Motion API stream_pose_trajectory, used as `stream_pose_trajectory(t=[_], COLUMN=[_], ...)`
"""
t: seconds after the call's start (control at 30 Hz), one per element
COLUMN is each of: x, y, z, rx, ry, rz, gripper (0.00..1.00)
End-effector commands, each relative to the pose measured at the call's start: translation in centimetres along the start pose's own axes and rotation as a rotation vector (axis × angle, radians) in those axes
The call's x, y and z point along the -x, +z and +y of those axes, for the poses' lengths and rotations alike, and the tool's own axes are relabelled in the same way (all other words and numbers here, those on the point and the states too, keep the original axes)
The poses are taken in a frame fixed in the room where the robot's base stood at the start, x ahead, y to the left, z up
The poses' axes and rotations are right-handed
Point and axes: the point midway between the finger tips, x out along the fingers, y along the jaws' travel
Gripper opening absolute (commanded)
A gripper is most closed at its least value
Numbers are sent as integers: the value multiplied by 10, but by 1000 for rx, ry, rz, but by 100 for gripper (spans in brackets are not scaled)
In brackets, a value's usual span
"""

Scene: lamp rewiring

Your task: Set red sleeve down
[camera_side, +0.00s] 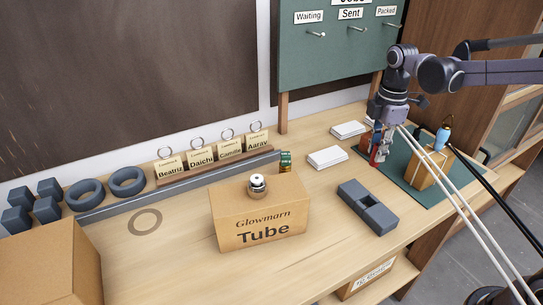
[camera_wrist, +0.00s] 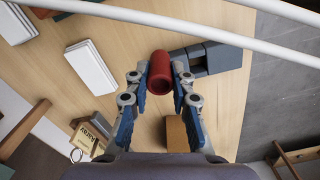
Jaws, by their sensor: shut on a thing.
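The red sleeve (camera_wrist: 160,70) is a short hollow tube. In the wrist view it sits between the tips of my gripper (camera_wrist: 160,78), which is shut on it, with its open end facing the camera. In the side view my gripper (camera_side: 380,150) points down near the left edge of the green mat (camera_side: 417,190), at the right part of the bench. The arm and fingers mostly hide the sleeve there. I cannot tell whether the sleeve touches a surface.
A dark grey slotted block (camera_side: 368,207) lies left of the mat. White boxes (camera_side: 327,158) lie behind it. A wooden block (camera_side: 425,168) with a blue part (camera_side: 442,139) stands on the mat. A cardboard Tube box (camera_side: 259,215) stands mid-bench. Bare wood lies between.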

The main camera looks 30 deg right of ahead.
Motion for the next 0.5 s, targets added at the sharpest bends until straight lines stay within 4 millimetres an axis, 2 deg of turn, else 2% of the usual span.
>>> stream_pose_trajectory(t=[0.5], x=[-15], y=[-26], z=[-16], rx=[-755], ry=[0], rz=[0], gripper=[1])
